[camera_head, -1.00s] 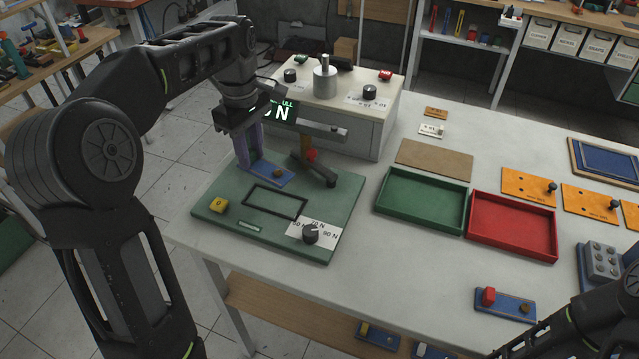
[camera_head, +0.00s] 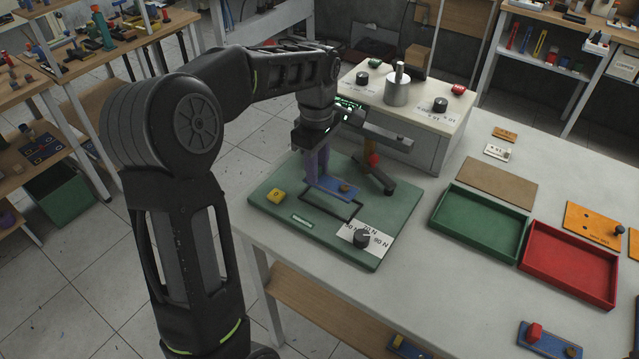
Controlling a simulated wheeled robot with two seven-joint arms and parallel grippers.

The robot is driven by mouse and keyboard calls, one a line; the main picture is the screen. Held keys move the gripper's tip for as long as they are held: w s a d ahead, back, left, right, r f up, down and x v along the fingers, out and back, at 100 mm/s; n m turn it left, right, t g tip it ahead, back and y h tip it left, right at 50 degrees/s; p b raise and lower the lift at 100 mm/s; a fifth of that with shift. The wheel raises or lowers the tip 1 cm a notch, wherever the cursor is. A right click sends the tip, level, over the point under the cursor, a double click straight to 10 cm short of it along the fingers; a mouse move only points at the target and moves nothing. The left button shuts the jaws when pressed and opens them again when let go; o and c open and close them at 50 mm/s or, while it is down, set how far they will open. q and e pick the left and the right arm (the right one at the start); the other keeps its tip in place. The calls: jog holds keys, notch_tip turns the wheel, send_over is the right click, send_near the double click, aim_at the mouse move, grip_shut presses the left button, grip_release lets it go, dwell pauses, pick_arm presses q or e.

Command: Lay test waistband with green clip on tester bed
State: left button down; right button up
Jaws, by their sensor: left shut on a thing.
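A blue strip with a small brown knob (camera_head: 345,187) is held level, close over the tester's green bed (camera_head: 268,220). It covers part of the black rectangular outline (camera_head: 312,212) on that bed. My left gripper (camera_head: 317,177) points down and is shut on the left part of this strip. I cannot tell whether the strip touches the bed. No green clip can be made out on it. My right gripper is out of view.
A dark lever with a red part (camera_head: 374,162) stands right behind the strip. The grey tester housing (camera_head: 425,150) stands behind. Green (camera_head: 437,213) and red (camera_head: 527,262) trays lie right.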

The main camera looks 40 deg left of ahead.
aim_at(317, 195)
pick_arm(q)
jog(key=shift+f, duration=0.6)
jog(key=shift+f+p, duration=0.35)
jog(key=shift+f, duration=1.5)
jog(key=shift+f, duration=0.2)
jog(key=c, duration=1.1)
grip_release()
jog(key=shift+c, duration=0.2)
notch_tip(317, 195, up, 12)
jog(key=shift+r+b, duration=0.2)
jog(key=shift+b, duration=0.35)
